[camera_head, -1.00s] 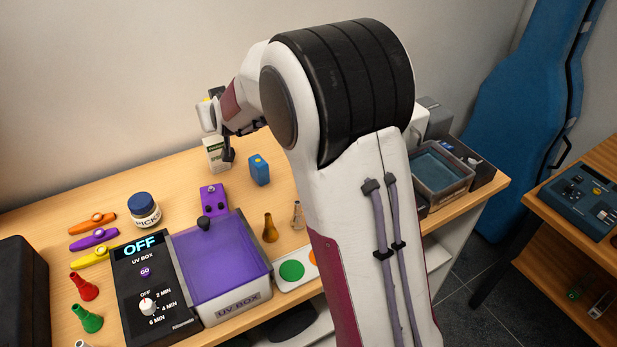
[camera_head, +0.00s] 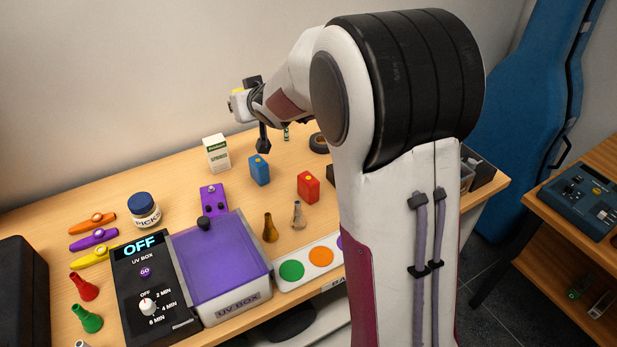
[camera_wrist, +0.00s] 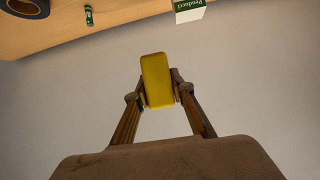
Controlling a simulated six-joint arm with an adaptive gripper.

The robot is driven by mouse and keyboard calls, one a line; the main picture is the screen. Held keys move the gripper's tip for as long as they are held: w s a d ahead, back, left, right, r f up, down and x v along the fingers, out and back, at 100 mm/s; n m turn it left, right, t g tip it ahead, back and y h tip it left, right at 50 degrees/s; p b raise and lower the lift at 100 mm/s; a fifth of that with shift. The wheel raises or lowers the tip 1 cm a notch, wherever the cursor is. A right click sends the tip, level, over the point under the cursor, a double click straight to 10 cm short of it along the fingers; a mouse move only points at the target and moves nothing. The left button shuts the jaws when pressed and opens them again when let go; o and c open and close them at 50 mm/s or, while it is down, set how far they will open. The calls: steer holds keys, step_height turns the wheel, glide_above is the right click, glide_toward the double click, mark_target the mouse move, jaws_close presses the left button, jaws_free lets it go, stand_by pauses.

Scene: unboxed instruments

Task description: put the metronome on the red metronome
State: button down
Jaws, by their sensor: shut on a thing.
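The red metronome (camera_head: 308,187) stands upright on the table in the head view, with a small yellow spot on its front. My gripper (camera_wrist: 158,90) is shut on a yellow block-shaped thing, which I take to be the metronome (camera_wrist: 157,72); its fingers press on both sides of it in the wrist view. In the head view my gripper is raised, behind and left of the red metronome and apart from it. The held metronome is largely hidden there. The wrist view faces the pale wall.
A blue metronome-like box (camera_head: 259,170) stands just left of the red one. A white-green carton (camera_head: 217,153) stands behind it. Brown (camera_head: 270,228) and grey (camera_head: 298,214) mouthpiece-like pieces stand in front. A black tape roll (camera_head: 319,143) lies behind. The UV box (camera_head: 222,262) is front left.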

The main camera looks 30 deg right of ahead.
steer(key=s+d, duration=0.6)
steer(key=s, duration=0.1)
glide_above(308, 178)
steer(key=shift+f, duration=0.45)
steer(key=shift+f, duration=3.1)
steer(key=shift+f, duration=0.1)
steer(key=shift+d+f, duration=0.1)
steer(key=shift+f, duration=1.7)
steer(key=shift+f, duration=0.15)
steer(key=c, duration=1.7)
jaws_free()
